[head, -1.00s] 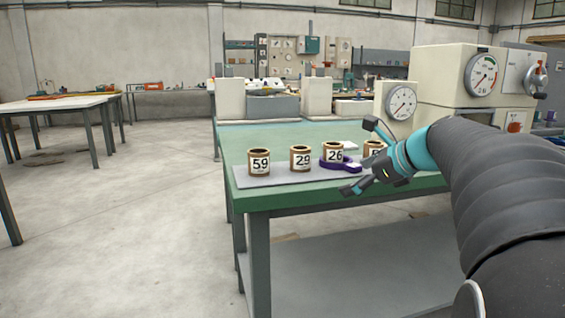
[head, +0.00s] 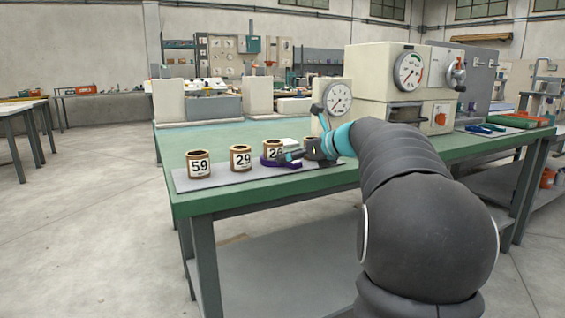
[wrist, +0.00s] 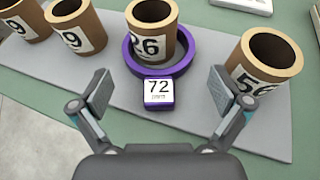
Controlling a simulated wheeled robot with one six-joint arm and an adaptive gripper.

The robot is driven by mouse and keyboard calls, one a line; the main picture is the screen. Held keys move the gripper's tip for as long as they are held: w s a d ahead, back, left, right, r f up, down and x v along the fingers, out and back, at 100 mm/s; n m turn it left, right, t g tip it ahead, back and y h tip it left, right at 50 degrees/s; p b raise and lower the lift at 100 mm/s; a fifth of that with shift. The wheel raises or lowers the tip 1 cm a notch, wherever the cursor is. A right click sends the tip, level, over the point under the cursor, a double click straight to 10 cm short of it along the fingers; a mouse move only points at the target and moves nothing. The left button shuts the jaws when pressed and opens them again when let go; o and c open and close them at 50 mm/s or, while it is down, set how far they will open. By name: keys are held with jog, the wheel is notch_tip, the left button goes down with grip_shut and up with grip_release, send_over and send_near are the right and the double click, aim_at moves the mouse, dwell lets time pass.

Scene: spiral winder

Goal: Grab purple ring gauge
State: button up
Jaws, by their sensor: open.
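The purple ring gauge (wrist: 189,62) lies on the grey mat around the base of the brown tube marked 26 (wrist: 152,32). Its tag (wrist: 158,92) reads 72 and points toward my gripper. In the head view the ring (head: 267,162) shows partly, at the foot of the same tube. My gripper (wrist: 160,92) is open and empty, with one finger on each side of the tag and apart from it. In the head view my gripper (head: 300,150) is at the mat's right part, partly hidden by my arm.
Tubes marked 59 (head: 198,164) and 29 (head: 241,158) stand left of the ring. Another tube (wrist: 266,62) stands close to the right finger. The grey mat (wrist: 100,85) lies on a green table (head: 330,180). A machine with dials (head: 385,75) stands behind.

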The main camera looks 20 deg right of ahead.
jog(key=x, duration=0.5)
jog(key=shift+w+a+r, duration=0.15)
jog(key=shift+r, duration=0.05)
jog(key=c, duration=1.4)
